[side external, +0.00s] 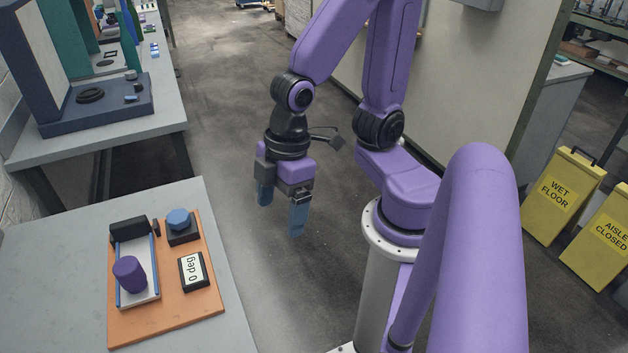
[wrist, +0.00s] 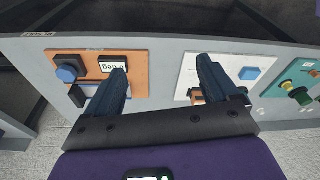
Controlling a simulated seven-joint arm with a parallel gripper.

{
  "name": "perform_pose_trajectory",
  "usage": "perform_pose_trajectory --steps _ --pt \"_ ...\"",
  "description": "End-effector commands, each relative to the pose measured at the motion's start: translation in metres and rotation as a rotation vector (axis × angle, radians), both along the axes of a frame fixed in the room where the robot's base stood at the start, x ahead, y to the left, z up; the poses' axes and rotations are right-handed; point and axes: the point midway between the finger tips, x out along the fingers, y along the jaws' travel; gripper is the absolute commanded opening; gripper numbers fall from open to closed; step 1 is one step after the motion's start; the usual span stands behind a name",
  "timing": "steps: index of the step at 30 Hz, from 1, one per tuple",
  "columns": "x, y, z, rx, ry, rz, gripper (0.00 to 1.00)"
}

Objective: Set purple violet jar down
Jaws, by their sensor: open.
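The purple violet jar (side external: 130,273) is in the side external view, on the white tray-like strip with blue rails (side external: 151,290) at the left of an orange board (side external: 206,306). It looks tilted or lying over; I cannot tell which. My gripper (side external: 280,213) is open and empty, with blue-grey fingers pointing down, up and to the right of the board and well apart from the jar. In the wrist view, my gripper (wrist: 165,75) has its fingers spread with nothing between them. The jar is not clearly visible there.
On the orange board are a blue knob (side external: 179,218), a display reading "0 deg" (side external: 192,271) and a black block (side external: 128,230). A grey table (side external: 60,270) carries the board. Another bench (side external: 160,135) stands behind. Yellow floor signs (side external: 561,195) stand at right.

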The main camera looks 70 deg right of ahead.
Motion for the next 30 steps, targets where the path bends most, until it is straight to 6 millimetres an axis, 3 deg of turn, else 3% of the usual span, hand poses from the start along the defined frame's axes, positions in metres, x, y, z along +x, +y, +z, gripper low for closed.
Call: perform_pose_trajectory --steps 3,9,30 --pt "-0.023 -0.025 0.015 -0.065 0.032 0.039 0.88" --pt "-0.041 -0.047 0.026 -0.131 0.062 0.069 0.88" --pt "-0.042 -0.049 0.026 -0.137 0.066 0.069 0.88"
